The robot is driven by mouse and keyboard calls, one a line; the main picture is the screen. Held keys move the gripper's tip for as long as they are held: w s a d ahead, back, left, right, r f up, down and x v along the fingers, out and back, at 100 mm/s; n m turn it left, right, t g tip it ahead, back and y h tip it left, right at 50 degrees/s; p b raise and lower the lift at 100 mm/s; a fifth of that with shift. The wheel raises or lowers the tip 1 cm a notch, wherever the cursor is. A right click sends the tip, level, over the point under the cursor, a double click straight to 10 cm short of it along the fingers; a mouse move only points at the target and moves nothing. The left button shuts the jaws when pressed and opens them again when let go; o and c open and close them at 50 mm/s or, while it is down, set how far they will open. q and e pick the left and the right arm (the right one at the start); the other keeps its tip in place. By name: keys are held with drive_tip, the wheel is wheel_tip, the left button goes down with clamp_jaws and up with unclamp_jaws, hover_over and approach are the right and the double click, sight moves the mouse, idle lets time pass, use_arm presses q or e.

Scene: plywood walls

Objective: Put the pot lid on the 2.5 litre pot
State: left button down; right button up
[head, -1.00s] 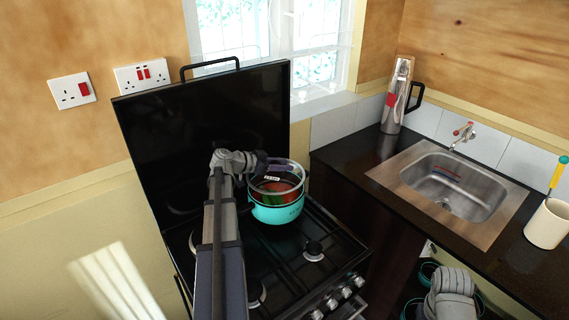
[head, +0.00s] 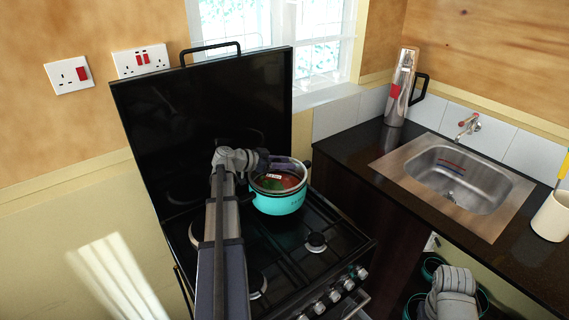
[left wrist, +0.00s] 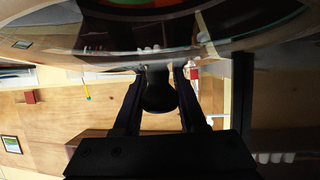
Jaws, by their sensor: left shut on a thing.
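The turquoise pot (head: 279,204) stands on the back right of the black stove, with red and green showing inside. The clear glass pot lid (head: 291,184) with a pale rim lies over its mouth, about level with its rim. I cannot tell whether it rests fully all round.
The stove's raised black cover (head: 205,120) stands close behind the pot. Free burners (head: 316,242) lie in front and to the left. At right are a counter with a sink (head: 465,180), a steel flask (head: 400,90) and a cream holder (head: 553,216). Turquoise pots (head: 429,266) sit below the counter.

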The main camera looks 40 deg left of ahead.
use_arm(q)
drive_tip(key=shift+f+b, duration=0.6)
idle(0.7)
drive_tip(key=shift+c, duration=1.9)
unclamp_jaws()
drive_tip(key=p+v, duration=0.2)
drive_tip(key=v, duration=0.4)
drive_tip(key=shift+s+r+p, duration=0.2)
drive_tip(key=shift+r+p, duration=0.1)
drive_tip(key=shift+p, duration=0.05)
drive_tip(key=shift+s+a+r, duration=0.15)
drive_tip(key=shift+s+a, duration=0.1)
drive_tip(key=shift+s, duration=0.3)
